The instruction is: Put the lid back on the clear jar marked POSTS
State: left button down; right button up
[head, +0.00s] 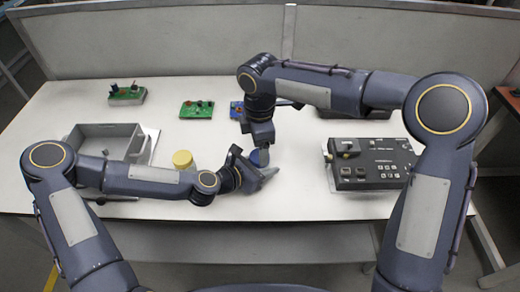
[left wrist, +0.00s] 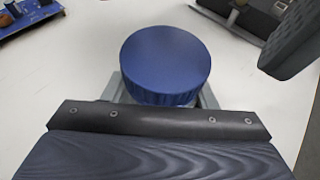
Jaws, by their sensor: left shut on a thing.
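A round blue lid (head: 260,157) is between the fingers of my left gripper (head: 266,172), near the front middle of the table. In the left wrist view the blue lid (left wrist: 166,62) fills the middle, with grey finger parts on both sides of it. My left gripper is shut on it. Whether a jar is under the lid is hidden. My right gripper (head: 262,146) points down just behind the blue lid; its fingers are too hidden to judge. A yellow-lidded container (head: 183,159) stands behind my left forearm. No POSTS marking is readable.
A grey open bin (head: 103,138) stands at the left. Green circuit boards (head: 126,94) (head: 196,110) and a blue board (head: 237,110) lie at the back. A black control box (head: 372,163) is at the right. The table's front right is clear.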

jog(key=shift+r, duration=0.5)
jog(key=shift+c, duration=0.4)
jog(key=shift+r+n, duration=0.5)
jog(key=shift+n, duration=0.6)
pick_arm(q)
jog(key=shift+d, duration=0.1)
pick_arm(e)
notch_tip(320, 180, up, 2)
jog(key=n, duration=0.4)
jog(key=shift+d+r, duration=0.1)
jog(key=shift+r, duration=0.15)
jog(key=shift+w+f, duration=0.1)
jog(key=shift+f, duration=3.95)
